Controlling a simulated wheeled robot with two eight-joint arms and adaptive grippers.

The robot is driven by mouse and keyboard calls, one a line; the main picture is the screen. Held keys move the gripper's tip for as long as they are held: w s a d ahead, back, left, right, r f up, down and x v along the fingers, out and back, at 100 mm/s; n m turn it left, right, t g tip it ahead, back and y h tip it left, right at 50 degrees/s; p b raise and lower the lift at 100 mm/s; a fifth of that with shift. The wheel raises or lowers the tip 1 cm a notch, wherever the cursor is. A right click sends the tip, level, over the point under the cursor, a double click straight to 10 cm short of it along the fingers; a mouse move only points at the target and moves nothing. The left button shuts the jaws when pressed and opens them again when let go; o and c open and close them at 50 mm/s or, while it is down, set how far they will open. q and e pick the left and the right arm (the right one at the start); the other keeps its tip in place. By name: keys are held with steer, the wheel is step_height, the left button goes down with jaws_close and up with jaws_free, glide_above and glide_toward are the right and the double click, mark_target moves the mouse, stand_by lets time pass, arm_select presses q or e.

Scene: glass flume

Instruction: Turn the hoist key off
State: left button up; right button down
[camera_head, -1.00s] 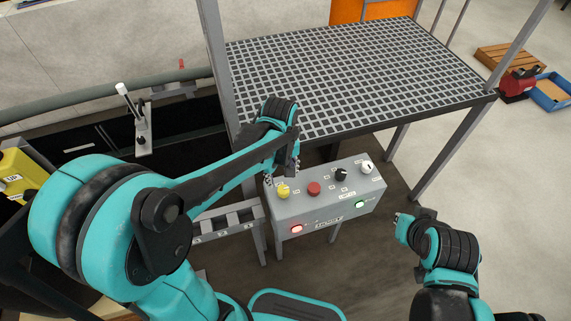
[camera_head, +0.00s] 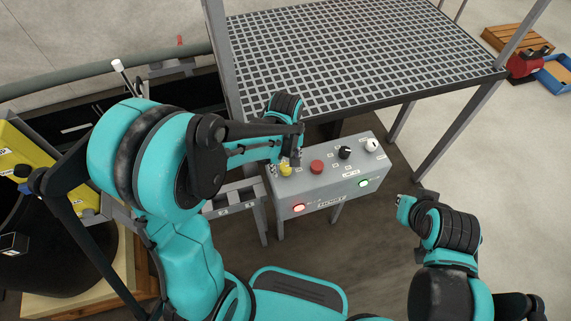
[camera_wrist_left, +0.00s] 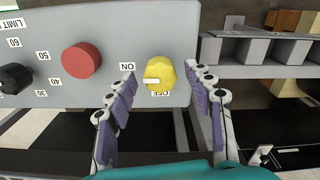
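The hoist key is a yellow knob (camera_head: 286,170) on the left end of the grey control box (camera_head: 325,189). In the left wrist view the yellow knob (camera_wrist_left: 163,70) has a white pointer mark toward the left, on the side of the ON label (camera_wrist_left: 127,66). The OFF label (camera_wrist_left: 160,93) is below it. My left gripper (camera_wrist_left: 160,75) is open, with one finger on each side of the knob; whether they touch it I cannot tell. My right gripper (camera_head: 403,203) is right of the box, its finger state unclear.
A red button (camera_head: 317,167), a black knob (camera_head: 345,153) and a white knob (camera_head: 371,145) are farther right on the box. A red lamp (camera_head: 299,208) and a green lamp (camera_head: 363,183) are lit on its front. A grated platform (camera_head: 360,55) stands behind.

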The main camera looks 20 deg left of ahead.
arm_select(q)
steer(key=c, duration=1.1)
steer(key=m, duration=0.4)
steer(key=shift+m, duration=0.4)
steer(key=m, duration=0.4)
steer(key=shift+m, duration=0.3)
steer(key=m, duration=0.4)
steer(key=shift+m, duration=2.2)
steer(key=shift+o, duration=0.2)
